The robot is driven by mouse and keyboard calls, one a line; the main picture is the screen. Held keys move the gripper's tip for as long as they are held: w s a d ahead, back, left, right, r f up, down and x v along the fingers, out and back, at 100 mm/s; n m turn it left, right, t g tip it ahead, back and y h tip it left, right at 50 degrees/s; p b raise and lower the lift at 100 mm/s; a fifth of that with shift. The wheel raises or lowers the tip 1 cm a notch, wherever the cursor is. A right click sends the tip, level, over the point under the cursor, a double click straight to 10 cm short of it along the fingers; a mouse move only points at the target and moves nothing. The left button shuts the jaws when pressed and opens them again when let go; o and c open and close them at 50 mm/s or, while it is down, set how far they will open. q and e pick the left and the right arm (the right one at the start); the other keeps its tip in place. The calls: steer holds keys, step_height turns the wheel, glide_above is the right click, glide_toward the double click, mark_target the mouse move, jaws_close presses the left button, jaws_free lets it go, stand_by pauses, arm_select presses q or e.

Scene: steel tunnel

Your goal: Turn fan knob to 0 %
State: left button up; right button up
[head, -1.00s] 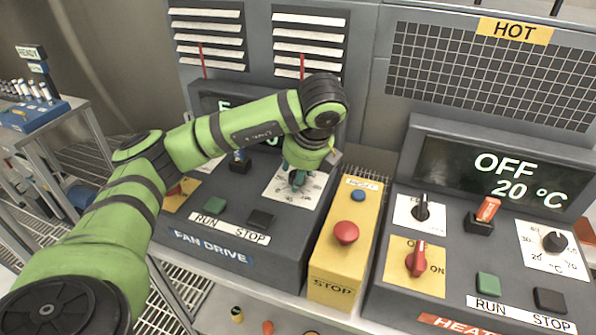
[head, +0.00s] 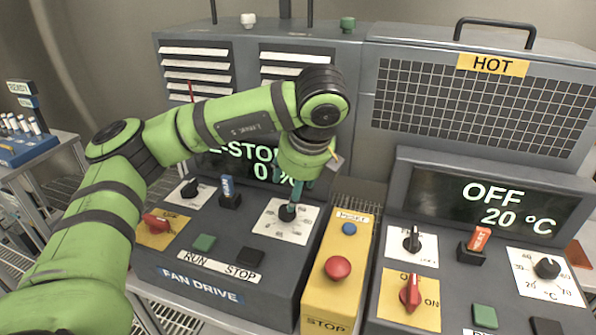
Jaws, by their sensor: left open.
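The dark fan knob (head: 287,213) sits on a white dial card (head: 292,232) on the fan drive panel (head: 222,258). The fan display (head: 250,158) behind it reads E-STOP and 0 %, partly hidden by my arm. My left gripper (head: 295,195) comes down over the knob from above and behind. Its teal fingers are open, with their tips at or just above the knob. I cannot tell whether they touch it. The knob's pointer direction is too small and covered to read. My right gripper is not in view.
A yellow box with a red stop button (head: 338,267) and a blue button (head: 349,229) stands right of the dial. The heater panel (head: 460,262) is further right, reading OFF 20 °C. A red switch (head: 156,222) and a blue key-like switch (head: 228,190) are left of the dial.

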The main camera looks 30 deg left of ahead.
arm_select(q)
steer(key=shift+v, duration=2.1)
steer(key=shift+w, duration=0.1)
